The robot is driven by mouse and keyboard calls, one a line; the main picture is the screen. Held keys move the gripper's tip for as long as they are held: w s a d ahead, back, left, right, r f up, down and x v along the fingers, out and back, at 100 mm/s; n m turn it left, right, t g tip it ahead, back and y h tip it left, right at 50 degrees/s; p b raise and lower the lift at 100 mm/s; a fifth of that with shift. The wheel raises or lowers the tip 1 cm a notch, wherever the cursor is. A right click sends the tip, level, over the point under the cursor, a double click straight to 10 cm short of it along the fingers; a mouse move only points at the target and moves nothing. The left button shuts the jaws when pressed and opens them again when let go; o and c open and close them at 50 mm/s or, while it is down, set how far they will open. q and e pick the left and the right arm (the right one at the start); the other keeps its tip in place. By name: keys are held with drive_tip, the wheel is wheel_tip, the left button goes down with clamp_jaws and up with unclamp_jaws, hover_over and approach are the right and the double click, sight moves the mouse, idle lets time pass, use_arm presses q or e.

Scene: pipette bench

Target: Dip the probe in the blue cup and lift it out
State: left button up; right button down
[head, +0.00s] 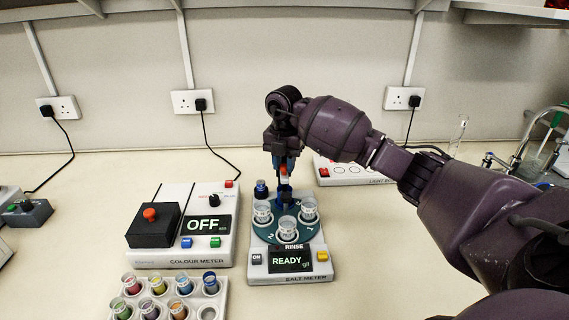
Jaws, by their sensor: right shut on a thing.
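My right gripper (282,158) comes in from the right and points down over the salt meter (291,270). It is shut on the probe (284,174), which hangs roughly upright with a red and white part showing. The probe's lower end is over the back of the green turntable (268,236); I cannot tell whether its tip is inside a cup. Three clear cups stand on the turntable: left (262,211), right (308,208) and front (287,228). A small blue-topped vessel (261,188) stands behind the left cup. My left gripper is not in view.
The salt meter's display reads READY. Left of it is a colour meter (168,256) reading OFF, with a black box on it. A white rack (219,300) of coloured vials stands in front. A light box (349,178) is behind. A sink tap (524,148) is at far right.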

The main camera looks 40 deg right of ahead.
wheel_tip(320, 180, up, 5)
drive_tip(key=p, duration=0.3)
drive_tip(key=shift+r, duration=0.15)
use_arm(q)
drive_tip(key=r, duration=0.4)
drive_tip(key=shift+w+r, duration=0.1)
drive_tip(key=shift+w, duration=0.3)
use_arm(e)
drive_tip(key=c, duration=1)
unclamp_jaws()
drive_tip(key=shift+o, duration=0.7)
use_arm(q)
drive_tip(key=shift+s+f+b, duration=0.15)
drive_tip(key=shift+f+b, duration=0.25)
use_arm(e)
wheel_tip(320, 180, up, 11)
